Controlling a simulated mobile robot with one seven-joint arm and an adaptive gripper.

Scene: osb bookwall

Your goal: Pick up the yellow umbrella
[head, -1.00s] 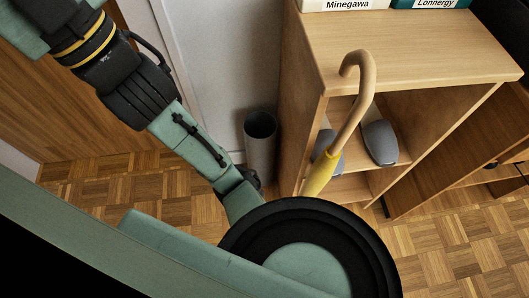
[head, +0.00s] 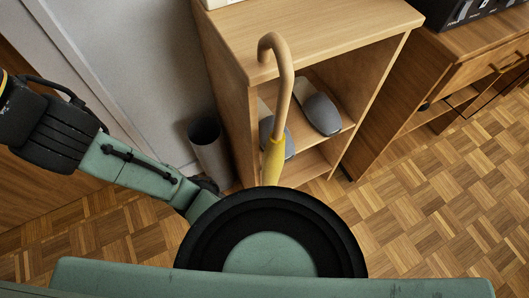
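The yellow umbrella (head: 273,158) stands roughly upright in front of the open shelf unit, with its curved tan wooden handle (head: 283,90) at the top. The handle hooks to the left. My arm's base hides the umbrella's lower part, so I cannot see what it rests on. My arm reaches in from the left, and its links show well to the left of the umbrella. My gripper is not in the view.
A light wooden shelf unit (head: 330,28) holds grey slippers (head: 316,106) on its shelves. A dark grey bin (head: 210,150) stands left of it by the wall. A darker wooden cabinet (head: 440,65) is at right. The parquet floor (head: 440,200) at right is clear.

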